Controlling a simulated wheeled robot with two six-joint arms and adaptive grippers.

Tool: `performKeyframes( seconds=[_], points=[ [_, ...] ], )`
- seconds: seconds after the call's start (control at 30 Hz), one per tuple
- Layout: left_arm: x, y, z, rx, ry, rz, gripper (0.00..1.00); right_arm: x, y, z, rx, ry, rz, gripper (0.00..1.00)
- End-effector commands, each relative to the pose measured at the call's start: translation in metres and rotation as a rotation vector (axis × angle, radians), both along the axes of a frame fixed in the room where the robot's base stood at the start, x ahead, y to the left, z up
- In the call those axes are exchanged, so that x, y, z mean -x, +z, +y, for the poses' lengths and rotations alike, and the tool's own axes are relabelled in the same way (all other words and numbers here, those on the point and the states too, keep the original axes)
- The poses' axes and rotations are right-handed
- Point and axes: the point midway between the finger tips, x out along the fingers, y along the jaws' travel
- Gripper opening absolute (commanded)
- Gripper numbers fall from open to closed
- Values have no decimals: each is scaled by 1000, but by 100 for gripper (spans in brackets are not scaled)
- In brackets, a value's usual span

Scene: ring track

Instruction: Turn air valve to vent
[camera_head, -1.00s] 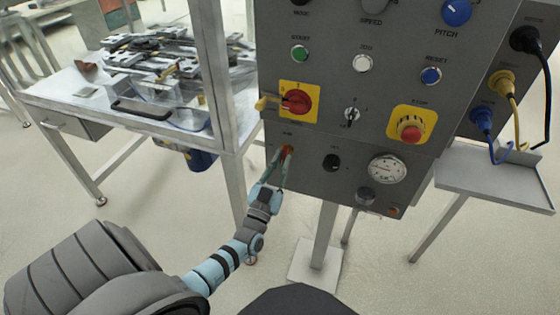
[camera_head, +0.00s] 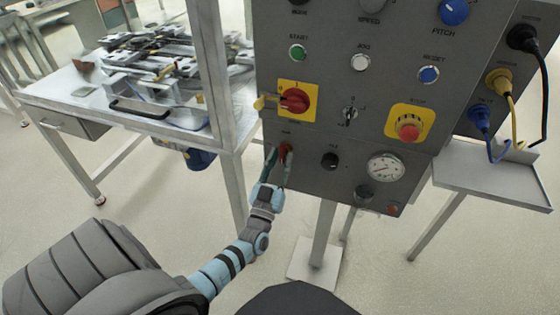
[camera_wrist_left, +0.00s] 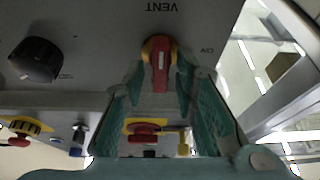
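The air valve has a small red handle (camera_head: 286,151) at the lower left of the grey control panel. In the left wrist view the red handle (camera_wrist_left: 160,68) sits on a yellow base, its long side running up and down the picture, in line with the upside-down word VENT (camera_wrist_left: 161,7). My left gripper (camera_head: 279,154) is at the valve. Its two teal fingers (camera_wrist_left: 158,82) stand apart on either side of the handle, with a visible gap beside it. Which end of the handle is its pointer I cannot tell. My right gripper is not in view.
A red rotary switch on a yellow plate (camera_head: 297,101) with a yellow piece at its left sits just above the valve. A black knob (camera_head: 330,161) and a gauge (camera_head: 385,167) are to the right. A metal workbench (camera_head: 135,107) stands close on the left.

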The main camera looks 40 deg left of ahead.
Motion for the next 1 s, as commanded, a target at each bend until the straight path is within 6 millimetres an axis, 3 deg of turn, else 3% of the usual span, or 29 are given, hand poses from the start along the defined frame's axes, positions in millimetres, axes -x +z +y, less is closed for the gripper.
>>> performKeyframes(
  seconds=[0.37, 0.73, 0.83, 1.0],
  points=[
    [6, -5, -2, 1, 0, 5, 32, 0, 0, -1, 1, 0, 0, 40],
    [86, -41, -31, 0, 0, 7, 32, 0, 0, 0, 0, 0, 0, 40],
    [99, -46, -36, 1, -1, 5, 32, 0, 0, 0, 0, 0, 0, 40],
    [105, -48, -38, 0, -1, 3, 32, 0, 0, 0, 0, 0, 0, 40]
  ],
)
